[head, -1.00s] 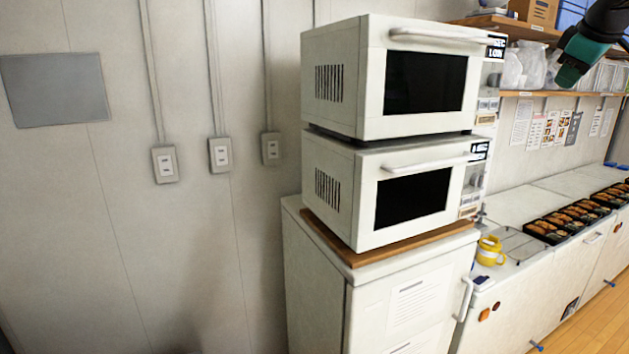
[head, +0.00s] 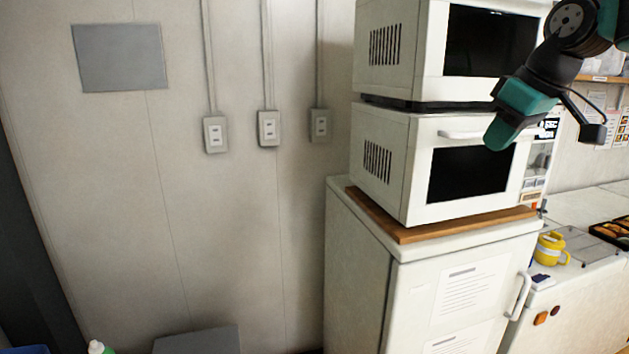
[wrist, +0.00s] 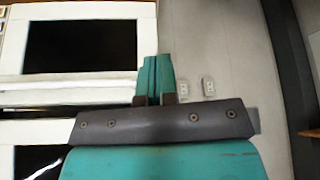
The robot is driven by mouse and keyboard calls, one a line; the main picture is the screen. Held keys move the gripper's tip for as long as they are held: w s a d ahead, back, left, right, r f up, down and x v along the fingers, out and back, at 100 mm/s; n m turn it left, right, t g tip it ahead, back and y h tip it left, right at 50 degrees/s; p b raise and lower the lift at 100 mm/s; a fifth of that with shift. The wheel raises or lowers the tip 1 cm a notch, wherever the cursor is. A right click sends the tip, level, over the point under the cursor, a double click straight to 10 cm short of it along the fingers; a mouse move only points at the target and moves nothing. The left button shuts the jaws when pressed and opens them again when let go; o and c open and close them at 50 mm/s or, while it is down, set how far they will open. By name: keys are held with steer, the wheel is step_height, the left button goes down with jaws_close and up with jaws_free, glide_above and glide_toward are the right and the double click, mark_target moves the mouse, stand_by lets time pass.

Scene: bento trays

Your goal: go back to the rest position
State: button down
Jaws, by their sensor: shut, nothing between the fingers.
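My gripper shows in the wrist view (wrist: 155,78) with its two teal fingers together and nothing between them. In the head view my dark and teal arm reaches in from the upper right, in front of the microwaves, and its teal end (head: 497,138) overlaps the lower microwave in the picture. I cannot tell how far it is from the microwave door. The upper microwave (head: 405,75) and the lower microwave (head: 400,195) are stacked, both with doors closed.
The microwaves stand on a wooden board (head: 420,232) on a white cabinet (head: 360,260). A yellow cup (head: 550,248) and a black bento tray (head: 612,232) sit on the counter at right. Wall outlets (head: 216,135) line the bare wall at left. A green-capped bottle (head: 97,348) shows at the bottom left.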

steer(key=s+a+f+g+y+b, duration=0.2)
steer(key=s+a+f+b, duration=0.3)
steer(key=s+a+f, duration=0.8)
steer(key=s+a+f+n+g+b, duration=0.1)
steer(key=s+a+f, duration=0.4)
steer(key=s+f, duration=0.8)
steer(key=g+b, duration=0.1)
steer(key=b, duration=0.1)
steer(key=shift+s+g+b, duration=0.25)
steer(key=shift+g+b, duration=0.15)
